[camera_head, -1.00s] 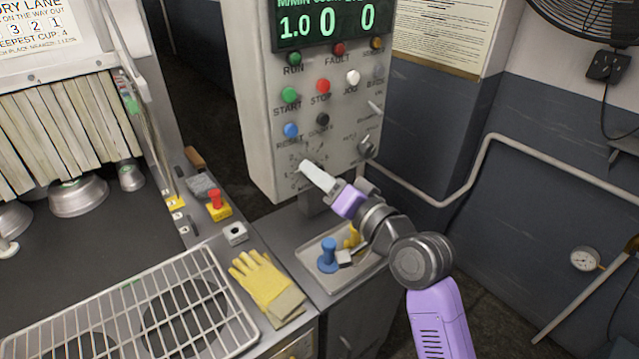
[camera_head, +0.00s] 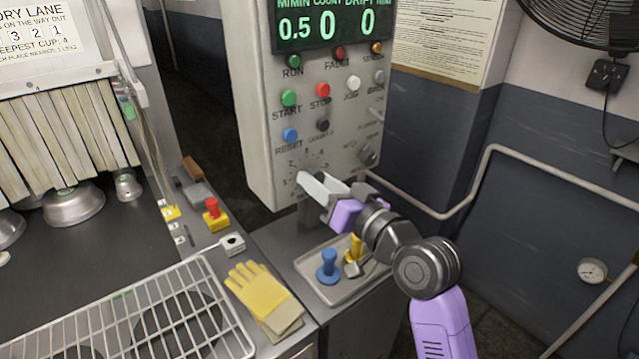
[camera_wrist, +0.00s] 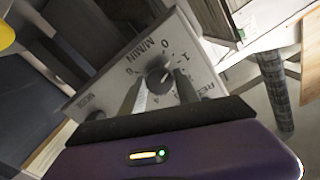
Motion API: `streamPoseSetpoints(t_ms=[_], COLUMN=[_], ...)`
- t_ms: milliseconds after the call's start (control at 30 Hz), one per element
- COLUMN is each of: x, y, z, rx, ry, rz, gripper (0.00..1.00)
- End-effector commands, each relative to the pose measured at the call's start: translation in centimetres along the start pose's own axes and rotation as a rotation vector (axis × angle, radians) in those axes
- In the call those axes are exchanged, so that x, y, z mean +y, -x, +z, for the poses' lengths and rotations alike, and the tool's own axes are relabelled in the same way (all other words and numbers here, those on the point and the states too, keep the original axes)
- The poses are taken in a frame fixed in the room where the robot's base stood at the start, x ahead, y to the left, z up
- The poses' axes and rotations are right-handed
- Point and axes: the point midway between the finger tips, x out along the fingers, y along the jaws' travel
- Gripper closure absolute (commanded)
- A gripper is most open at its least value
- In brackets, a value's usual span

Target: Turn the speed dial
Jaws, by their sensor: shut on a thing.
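The speed dial (camera_wrist: 158,78) is a small dark round knob on the grey control panel (camera_head: 263,150), with a printed number scale around it. In the wrist view it sits between my two fingers. My gripper (camera_wrist: 158,90) is shut on the dial. In the head view my gripper (camera_head: 306,180) reaches the lower part of the panel from the right, and its pale fingers hide the knob. The green display (camera_head: 330,22) at the panel's top reads 0.5 on the left, with 0 in each of the other two places.
Start, stop, jog and reset buttons sit just above the dial, and another dark knob (camera_head: 367,154) is to its right. Below are a tray (camera_head: 312,276) with a blue-handled stamp (camera_head: 328,266), yellow gloves (camera_head: 262,297), a wire rack (camera_head: 150,315) and a red-and-yellow stop button (camera_head: 213,214).

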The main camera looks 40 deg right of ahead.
Motion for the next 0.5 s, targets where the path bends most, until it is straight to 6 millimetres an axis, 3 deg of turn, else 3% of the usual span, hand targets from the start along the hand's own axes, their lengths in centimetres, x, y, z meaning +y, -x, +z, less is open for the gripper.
streamPoseSetpoints(t_ms=[167,200,300,500], x=[0.12,0.12,0.10,0.05], y=[0.03,0.03,0.02,0.01], z=[0.13,0.13,0.11,0.05], rx=[-0.003,-0.003,-0.003,-0.001], ry=[-0.001,-0.001,-0.001,-0.002], rz=[0.002,0.002,0.002,0.001], gripper=[1.00,0.60,0.42,0.42])
